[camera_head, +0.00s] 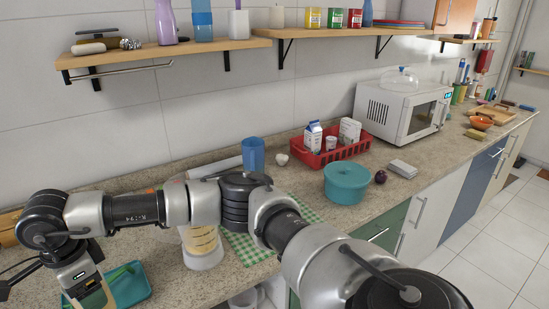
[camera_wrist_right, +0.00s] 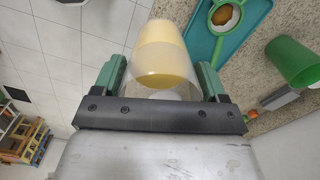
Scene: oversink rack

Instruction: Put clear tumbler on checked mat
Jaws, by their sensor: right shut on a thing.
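My right gripper (camera_wrist_right: 158,78) is shut on the clear tumbler (camera_wrist_right: 150,82), a see-through, tapered vessel between its two green-grey fingers. Yellow shows in or through it; I cannot tell which. In the head view my right arm reaches across to the left, and its gripper is below the frame. The green and white checked mat (camera_head: 242,247) lies on the counter, partly hidden behind my arm. My left gripper is in neither view.
A clear container with yellow contents (camera_head: 203,241) stands left of the mat. A blue cup (camera_head: 253,154) stands behind the mat. A teal tray (camera_head: 129,286) lies front left. A teal pot (camera_head: 346,184) and red basket (camera_head: 345,153) stand to the right. The wrist view shows a green cup (camera_wrist_right: 292,61).

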